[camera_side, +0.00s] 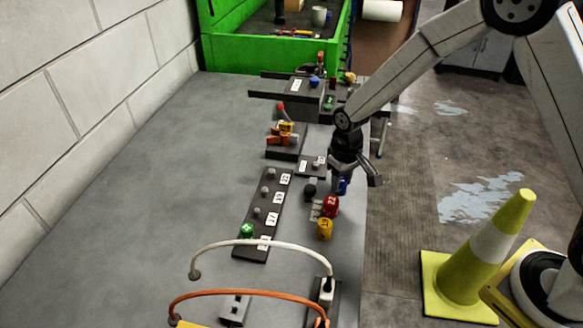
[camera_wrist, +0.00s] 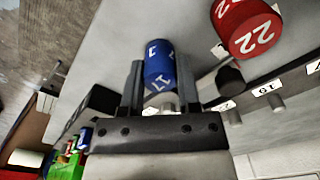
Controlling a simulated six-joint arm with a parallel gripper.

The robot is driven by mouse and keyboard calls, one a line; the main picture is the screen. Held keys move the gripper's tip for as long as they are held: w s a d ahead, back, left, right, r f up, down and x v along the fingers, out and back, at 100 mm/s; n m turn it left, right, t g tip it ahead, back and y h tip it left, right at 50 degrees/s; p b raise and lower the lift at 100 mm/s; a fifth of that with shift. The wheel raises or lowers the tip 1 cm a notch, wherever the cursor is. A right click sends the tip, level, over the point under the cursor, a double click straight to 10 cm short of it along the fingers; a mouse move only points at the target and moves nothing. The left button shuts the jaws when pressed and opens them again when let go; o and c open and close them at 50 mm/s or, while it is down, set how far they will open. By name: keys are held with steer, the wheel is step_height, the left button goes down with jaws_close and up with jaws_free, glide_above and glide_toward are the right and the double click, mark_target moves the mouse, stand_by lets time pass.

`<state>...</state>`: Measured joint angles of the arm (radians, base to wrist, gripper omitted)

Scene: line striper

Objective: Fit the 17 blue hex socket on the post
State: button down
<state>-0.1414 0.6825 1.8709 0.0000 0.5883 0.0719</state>
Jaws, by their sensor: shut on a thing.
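The blue socket (camera_wrist: 159,65), with white markings, is between the two fingers of my gripper (camera_wrist: 160,90) in the wrist view. In the side view it shows as a small blue patch (camera_side: 342,186) under my gripper (camera_side: 346,178), above the right part of the bench. My gripper is shut on it. A dark rail (camera_side: 262,240) with white number labels stands left of my gripper. It carries several grey posts, and the post (camera_side: 257,212) beside the label that reads 17 is bare. A green socket (camera_side: 247,231) sits at the rail's near end.
A red socket marked 22 (camera_side: 330,206), also in the wrist view (camera_wrist: 247,28), a yellow socket (camera_side: 325,229) and a black knob (camera_side: 310,191) stand close to my gripper. White (camera_side: 262,242) and orange (camera_side: 245,294) cable loops arch in front. The bench's left side is clear.

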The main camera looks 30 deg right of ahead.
steer(key=shift+r, duration=0.85)
stand_by(0.6)
steer(key=shift+r, duration=1.65)
steer(key=shift+a, duration=0.1)
steer(key=w+a+r+n, duration=0.1)
steer(key=a+r+n, duration=0.1)
steer(key=a, duration=0.8)
steer(key=w+a+r+n, duration=0.2)
steer(key=a+r+n, duration=0.1)
steer(key=a, duration=0.7)
steer(key=shift+w+a+r, duration=0.15)
steer(key=shift+a+r, duration=0.1)
steer(key=shift+r, duration=0.05)
steer(key=shift+f, duration=0.25)
steer(key=shift+f, duration=2.65)
